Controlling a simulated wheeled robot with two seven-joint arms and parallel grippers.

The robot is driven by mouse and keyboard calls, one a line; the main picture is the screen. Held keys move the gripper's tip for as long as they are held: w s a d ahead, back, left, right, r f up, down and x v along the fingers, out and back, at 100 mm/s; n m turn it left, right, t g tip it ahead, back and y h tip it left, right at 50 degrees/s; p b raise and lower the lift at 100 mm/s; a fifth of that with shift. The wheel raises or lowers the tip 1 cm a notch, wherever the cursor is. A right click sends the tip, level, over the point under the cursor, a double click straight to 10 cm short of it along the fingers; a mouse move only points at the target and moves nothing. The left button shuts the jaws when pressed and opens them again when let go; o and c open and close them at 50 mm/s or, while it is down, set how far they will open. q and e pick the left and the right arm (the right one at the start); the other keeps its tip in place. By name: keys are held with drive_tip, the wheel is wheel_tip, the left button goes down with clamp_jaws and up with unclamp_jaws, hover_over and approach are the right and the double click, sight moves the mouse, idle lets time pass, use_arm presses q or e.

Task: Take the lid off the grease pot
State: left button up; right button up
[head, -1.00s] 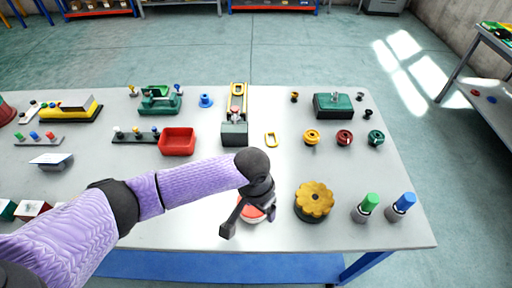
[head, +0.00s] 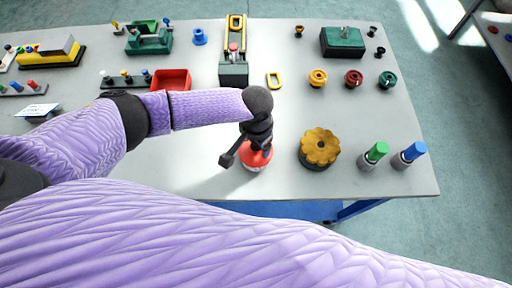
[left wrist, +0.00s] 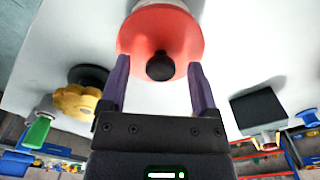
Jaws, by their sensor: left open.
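The grease pot has a round red lid (head: 260,159) with a dark knob, and stands near the front edge of the table. In the left wrist view the red lid (left wrist: 137,35) and its black knob (left wrist: 160,66) show large. My left gripper (head: 240,158) is over the pot in the head view and hides part of it. In the left wrist view my left gripper (left wrist: 160,72) is open, its fingertips on either side of the knob, overlapping the lid's edges; contact cannot be told. A little of the pale pot body (head: 254,169) shows below the lid. My right gripper is out of view.
A yellow scalloped knob part (head: 320,146) stands right of the pot, then green-capped (head: 376,152) and blue-capped (head: 412,152) cylinders. A red bin (head: 171,79) and a dark-green block (head: 342,40) are farther back.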

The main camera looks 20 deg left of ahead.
use_arm(q)
drive_tip(key=shift+c, duration=0.3)
clamp_jaws()
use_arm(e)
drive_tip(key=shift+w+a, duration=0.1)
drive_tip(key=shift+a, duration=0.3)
